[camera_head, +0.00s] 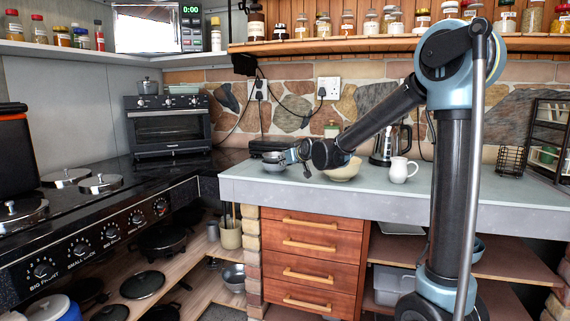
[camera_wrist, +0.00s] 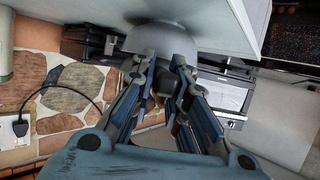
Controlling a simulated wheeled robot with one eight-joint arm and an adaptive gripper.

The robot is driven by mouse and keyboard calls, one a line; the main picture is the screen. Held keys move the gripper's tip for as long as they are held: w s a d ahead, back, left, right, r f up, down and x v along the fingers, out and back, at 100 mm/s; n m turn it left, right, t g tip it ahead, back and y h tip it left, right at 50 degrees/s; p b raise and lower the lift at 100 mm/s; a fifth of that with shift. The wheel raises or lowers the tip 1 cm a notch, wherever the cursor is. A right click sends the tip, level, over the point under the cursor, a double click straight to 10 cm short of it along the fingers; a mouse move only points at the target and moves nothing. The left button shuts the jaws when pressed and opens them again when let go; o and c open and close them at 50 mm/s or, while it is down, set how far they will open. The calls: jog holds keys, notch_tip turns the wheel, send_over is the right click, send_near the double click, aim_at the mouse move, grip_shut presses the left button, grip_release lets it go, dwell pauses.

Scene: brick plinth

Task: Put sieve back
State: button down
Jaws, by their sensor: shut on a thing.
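A small grey metal bowl-shaped thing, which looks like the sieve (camera_head: 272,163), is at the left end of the grey-green counter. My gripper (camera_head: 297,154) reaches it from the right and is shut on it. In the wrist view the rounded grey sieve (camera_wrist: 163,38) lies just beyond the fingertips of my gripper (camera_wrist: 165,75). A dark piece, perhaps its handle, sits between the fingers. The exact grip is partly hidden by the fingers. I cannot tell whether the sieve touches the counter.
A cream bowl (camera_head: 345,172), a white jug (camera_head: 400,170) and a metal kettle (camera_head: 384,146) stand on the counter (camera_head: 440,189). A toaster oven (camera_head: 168,124) is at the back left. A spice shelf (camera_head: 400,43) runs above. Pans and a metal bowl (camera_head: 234,278) lie on lower shelves.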

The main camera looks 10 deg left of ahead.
jog(key=shift+f, duration=0.45)
jog(key=c, duration=1.6)
grip_release()
jog(key=shift+o, duration=0.2)
jog(key=shift+s+r, duration=0.1)
jog(key=shift+r, duration=0.45)
jog(key=v, duration=1.1)
jog(key=shift+s+d+r, duration=0.15)
jog(key=shift+s+d, duration=0.1)
jog(key=shift+d, duration=0.05)
jog(key=s+d+f+m+g+h, duration=0.15)
jog(key=s+d+f, duration=0.25)
jog(key=d, duration=0.4)
jog(key=s+d+f+m+g+h, duration=0.15)
jog(key=s+d+f, duration=0.25)
jog(key=d, duration=0.5)
jog(key=s+d+f+m+h, duration=0.1)
jog(key=s+d+f+h, duration=0.3)
jog(key=d, duration=0.4)
jog(key=s+d+f+m+g+h, duration=0.1)
jog(key=s+d+f+m+g, duration=0.1)
jog(key=s+d+f, duration=0.5)
jog(key=s+d+f+m+g, duration=0.1)
jog(key=s+d+f+g, duration=0.2)
jog(key=s+d+f, duration=0.4)
jog(key=s, duration=0.6)
jog(key=shift+s+m+h, duration=0.35)
jog(key=shift+m+h, duration=0.05)
